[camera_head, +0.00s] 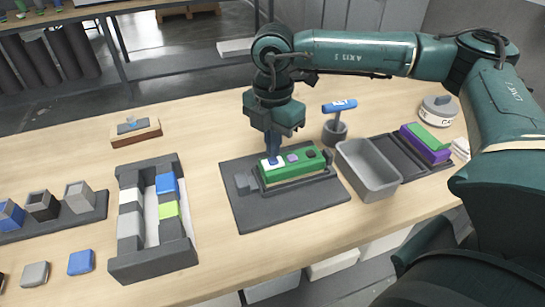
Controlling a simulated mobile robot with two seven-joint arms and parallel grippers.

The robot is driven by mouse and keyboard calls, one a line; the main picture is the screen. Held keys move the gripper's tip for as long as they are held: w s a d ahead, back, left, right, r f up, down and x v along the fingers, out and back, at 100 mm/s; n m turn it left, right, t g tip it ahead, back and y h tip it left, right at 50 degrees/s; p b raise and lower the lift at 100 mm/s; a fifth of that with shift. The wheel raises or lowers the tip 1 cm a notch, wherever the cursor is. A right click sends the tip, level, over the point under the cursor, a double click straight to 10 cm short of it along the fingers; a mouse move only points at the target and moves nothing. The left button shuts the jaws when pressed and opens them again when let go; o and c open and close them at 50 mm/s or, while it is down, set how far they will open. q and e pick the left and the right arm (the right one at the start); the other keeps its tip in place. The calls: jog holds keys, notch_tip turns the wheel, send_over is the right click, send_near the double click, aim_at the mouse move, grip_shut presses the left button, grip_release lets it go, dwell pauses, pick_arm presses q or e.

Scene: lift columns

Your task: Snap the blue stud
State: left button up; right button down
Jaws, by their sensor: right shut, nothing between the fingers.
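A green block (300,173) sits on a dark grey plate (250,214) in the middle of the table. Along its top are a pale square with a blue part (271,161), a purple stud (292,158) and a black stud (311,153). My right gripper (273,157) points straight down, shut and empty, with its tips at the blue part on the block's left end. The tips partly hide that spot, so I cannot tell whether they touch it or how deep the blue stud sits. My left gripper is not in view.
Right of the plate stands an empty grey bin (368,170); a blue-handled tool in a holder (336,130) is behind it. Left are a dark tray with coloured blocks (150,262) and a row of small cups (78,197). Bare table lies in front of the plate.

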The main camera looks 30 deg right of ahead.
aim_at(273, 160)
jog(key=shift+f, duration=0.25)
jog(key=shift+f+b, duration=0.6)
jog(key=shift+b, duration=0.15)
jog(key=shift+f+b, duration=0.3)
jog(key=shift+b, duration=0.2)
dwell(0.8)
jog(key=shift+r, duration=0.1)
dwell(0.6)
notch_tip(273, 160, up, 8)
jog(key=p, duration=0.5)
jog(key=shift+r, duration=0.25)
